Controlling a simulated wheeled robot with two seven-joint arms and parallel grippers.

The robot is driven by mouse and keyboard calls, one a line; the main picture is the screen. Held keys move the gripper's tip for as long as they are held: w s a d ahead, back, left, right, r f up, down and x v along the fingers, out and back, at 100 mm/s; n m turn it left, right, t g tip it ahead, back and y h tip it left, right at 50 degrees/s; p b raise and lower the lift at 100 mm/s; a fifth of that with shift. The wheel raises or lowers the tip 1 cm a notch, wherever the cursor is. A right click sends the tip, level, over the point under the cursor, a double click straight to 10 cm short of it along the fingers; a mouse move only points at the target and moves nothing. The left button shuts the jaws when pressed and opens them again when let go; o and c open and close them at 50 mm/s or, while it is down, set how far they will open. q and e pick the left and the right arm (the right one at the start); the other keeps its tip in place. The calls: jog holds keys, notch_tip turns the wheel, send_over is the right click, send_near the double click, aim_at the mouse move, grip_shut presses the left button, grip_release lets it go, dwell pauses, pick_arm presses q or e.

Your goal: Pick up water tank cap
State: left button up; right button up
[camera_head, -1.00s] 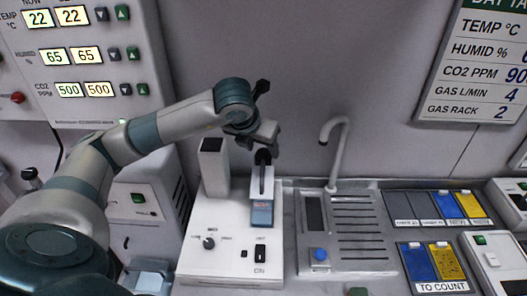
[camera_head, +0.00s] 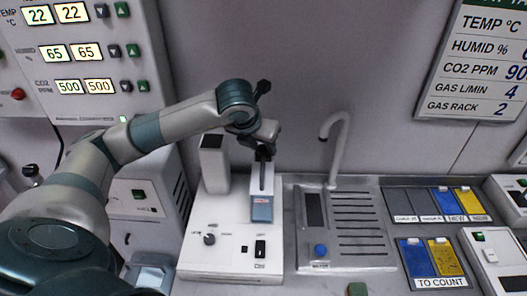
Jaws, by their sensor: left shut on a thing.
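My left gripper (camera_head: 263,157) comes in from the left and points down over the white bench device (camera_head: 222,258). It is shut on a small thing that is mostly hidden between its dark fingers. Just below the fingers is a pale upright piece (camera_head: 262,178), with a blue-grey block (camera_head: 262,208) with a small red mark under it. They sit at the right part of the device. I cannot tell which part is the water tank cap, or whether the held thing touches the block. My right gripper is not in view.
A white column (camera_head: 214,165) stands on the device left of the gripper. To the right are a grey sink (camera_head: 349,259) with a curved tap (camera_head: 338,150) and a blue button (camera_head: 320,250). Trays of blue and yellow cards (camera_head: 434,283) lie further right. A wall is behind.

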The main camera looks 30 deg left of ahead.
aim_at(263, 150)
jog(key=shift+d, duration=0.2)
